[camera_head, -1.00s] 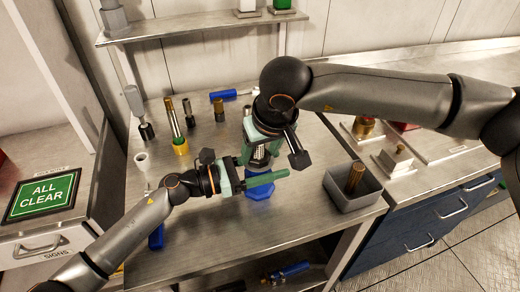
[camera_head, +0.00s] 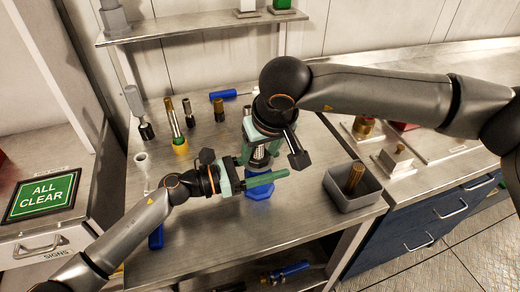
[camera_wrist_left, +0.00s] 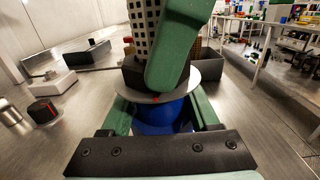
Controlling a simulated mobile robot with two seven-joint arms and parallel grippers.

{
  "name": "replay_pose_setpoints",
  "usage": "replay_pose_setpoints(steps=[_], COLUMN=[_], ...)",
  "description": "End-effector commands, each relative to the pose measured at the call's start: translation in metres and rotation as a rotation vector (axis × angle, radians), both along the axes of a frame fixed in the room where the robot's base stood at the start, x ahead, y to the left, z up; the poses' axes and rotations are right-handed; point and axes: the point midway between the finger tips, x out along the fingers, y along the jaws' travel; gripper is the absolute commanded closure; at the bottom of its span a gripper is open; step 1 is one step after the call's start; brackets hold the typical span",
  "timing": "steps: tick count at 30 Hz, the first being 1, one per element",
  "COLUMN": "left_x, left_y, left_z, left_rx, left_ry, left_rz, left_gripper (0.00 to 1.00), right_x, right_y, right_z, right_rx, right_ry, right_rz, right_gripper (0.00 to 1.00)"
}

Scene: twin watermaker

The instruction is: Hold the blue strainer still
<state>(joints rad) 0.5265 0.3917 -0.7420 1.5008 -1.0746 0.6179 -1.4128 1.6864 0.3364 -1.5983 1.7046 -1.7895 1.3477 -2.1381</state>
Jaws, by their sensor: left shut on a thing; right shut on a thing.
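The blue strainer (camera_head: 259,190) stands on the metal table, its blue lower body low between the fingers of my left gripper (camera_head: 262,178). My left gripper is shut on it from the left. In the left wrist view the blue body (camera_wrist_left: 155,120) sits between the green fingers, under a pale round flange (camera_wrist_left: 207,76). A perforated metal cylinder (camera_wrist_left: 143,30) stands above the flange, with a dark collar at its foot. My right gripper (camera_head: 260,148) comes down from above and is shut on this cylinder. Its green finger hides part of the cylinder, so I cannot tell how far it is seated.
A grey bin (camera_head: 352,190) with a brass-coloured part stands at the right table edge. Several upright cylinders, one with a yellow base (camera_head: 180,148), stand at the back left. The front middle of the table is clear.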

Motion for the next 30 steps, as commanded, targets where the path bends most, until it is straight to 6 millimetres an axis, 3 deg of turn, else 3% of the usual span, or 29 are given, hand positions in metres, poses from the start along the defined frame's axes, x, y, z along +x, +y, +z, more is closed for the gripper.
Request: replay_pose_setpoints(steps=[8, 9, 17, 26, 30], left_x=[0.0, 0.0, 0.0, 0.0, 0.0], left_y=[0.0, 0.0, 0.0, 0.0, 0.0], left_z=[0.0, 0.0, 0.0, 0.0, 0.0], left_rx=[0.0, 0.0, 0.0, 0.0, 0.0], left_ry=[0.0, 0.0, 0.0, 0.0, 0.0], left_rz=[-0.001, -0.001, 0.0, 0.0, 0.0], left_gripper=[1.0, 1.0, 1.0, 1.0, 1.0], right_x=[-0.001, 0.0, 0.0, -0.001, -0.005], right_y=[0.002, 0.001, 0.001, 0.001, -0.001], right_z=[0.001, 0.0, 0.0, 0.002, 0.016], right_rx=[0.0, 0.0, 0.0, 0.001, 0.002], right_ry=[-0.001, 0.0, 0.0, -0.001, -0.004], right_rz=[-0.104, -0.1, -0.097, -0.096, -0.095], right_gripper=[1.0, 0.35, 0.05, 0.04, 0.04])
